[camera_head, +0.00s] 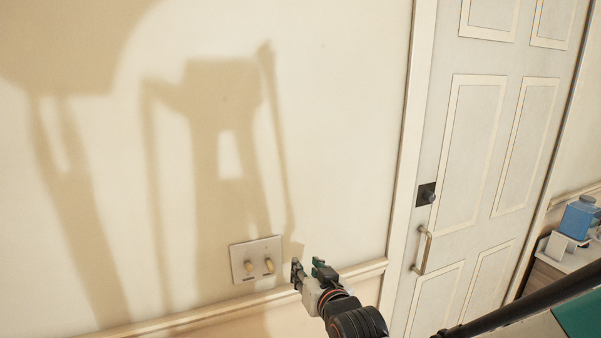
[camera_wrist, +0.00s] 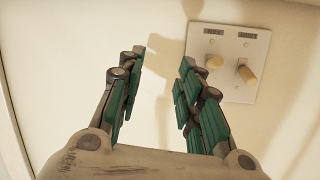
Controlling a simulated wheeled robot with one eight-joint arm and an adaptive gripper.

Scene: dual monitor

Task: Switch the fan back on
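A pale wall switch plate (camera_head: 256,260) with two knob-like toggles is fixed low on the wall. In the wrist view the plate (camera_wrist: 229,61) is at the upper right, with a small dark label above each toggle. The left toggle (camera_wrist: 214,62) and the right toggle (camera_wrist: 246,76) both stick out. My gripper (camera_head: 308,266) is just right of the plate. In the wrist view my gripper (camera_wrist: 160,70) is open and empty, its green-padded fingers apart, left of the toggles and not touching them. No fan is in view.
A white panelled door (camera_head: 462,160) with a handle (camera_head: 422,250) stands to the right. A rail (camera_head: 200,316) runs along the wall below the plate. A blue container (camera_head: 578,217) sits on a cabinet at the far right. Shadows fall across the wall.

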